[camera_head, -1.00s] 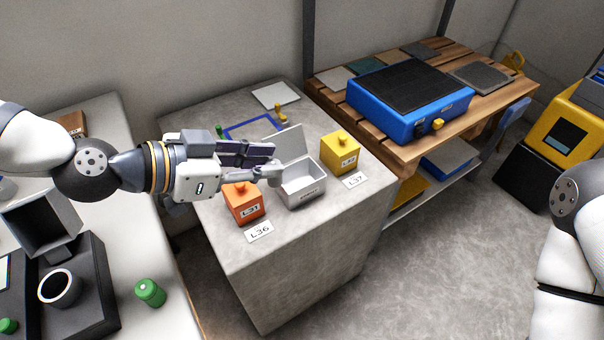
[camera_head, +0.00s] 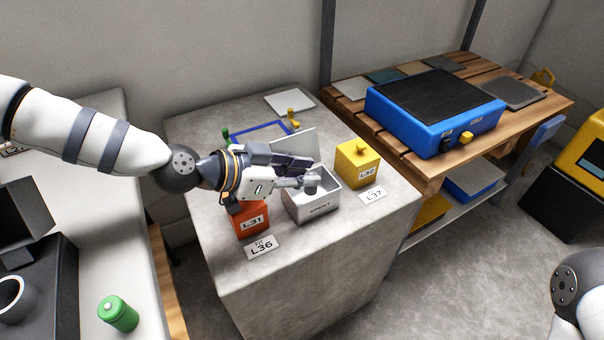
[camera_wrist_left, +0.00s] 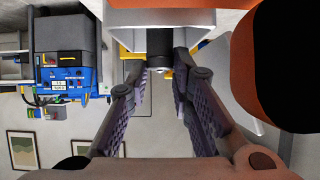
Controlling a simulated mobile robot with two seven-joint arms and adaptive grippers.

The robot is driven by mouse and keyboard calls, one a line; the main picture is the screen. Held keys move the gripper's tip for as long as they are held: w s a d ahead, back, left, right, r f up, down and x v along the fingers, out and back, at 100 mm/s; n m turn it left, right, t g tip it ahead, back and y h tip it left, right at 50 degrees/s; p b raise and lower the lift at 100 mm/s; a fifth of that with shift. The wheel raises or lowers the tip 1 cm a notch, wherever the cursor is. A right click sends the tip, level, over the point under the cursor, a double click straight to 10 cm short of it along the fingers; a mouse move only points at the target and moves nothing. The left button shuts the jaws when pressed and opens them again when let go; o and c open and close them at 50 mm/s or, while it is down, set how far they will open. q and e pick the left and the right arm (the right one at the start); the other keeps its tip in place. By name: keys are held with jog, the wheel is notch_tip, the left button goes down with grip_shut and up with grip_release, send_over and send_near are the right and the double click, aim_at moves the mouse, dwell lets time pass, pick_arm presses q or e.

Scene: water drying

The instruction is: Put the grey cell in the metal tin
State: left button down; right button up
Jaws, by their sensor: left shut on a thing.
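The metal tin (camera_head: 313,209), a light grey open box with a front label that seems to read SPENT, stands on the concrete block with its lid (camera_head: 297,143) raised behind. My left gripper (camera_head: 310,180) is over its opening, shut on the small grey cell (camera_head: 312,187). The cell's lower end is at about rim height; I cannot tell whether it is below the rim. In the left wrist view the cell (camera_wrist_left: 160,45) is a dark cylinder between the fingertips (camera_wrist_left: 165,72). My right gripper is out of view.
An orange box L31 (camera_head: 252,219) stands close left of the tin, partly under my gripper. A yellow box (camera_head: 357,165) stands to its right. Label cards L36 (camera_head: 261,247) and L37 (camera_head: 373,195) lie in front. A green cell (camera_head: 118,313) stands on the left table.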

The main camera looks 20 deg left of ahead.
pick_arm(q)
jog(key=shift+s+f+b, duration=0.1)
jog(key=shift+f+b, duration=0.3)
jog(key=shift+f, duration=0.25)
jog(key=c, duration=1.5)
grip_release()
jog(key=shift+o, duration=0.4)
jog(key=shift+s+f, duration=0.1)
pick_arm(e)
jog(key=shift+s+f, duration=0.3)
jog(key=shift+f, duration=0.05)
pick_arm(q)
jog(key=shift+a+r+p, duration=0.15)
jog(key=shift+r+p, duration=0.45)
jog(key=shift+r, duration=0.3)
jog(key=p+v, duration=0.1)
jog(key=v, duration=0.6)
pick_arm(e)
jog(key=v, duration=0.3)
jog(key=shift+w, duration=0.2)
pick_arm(q)
jog(key=shift+f, duration=0.1)
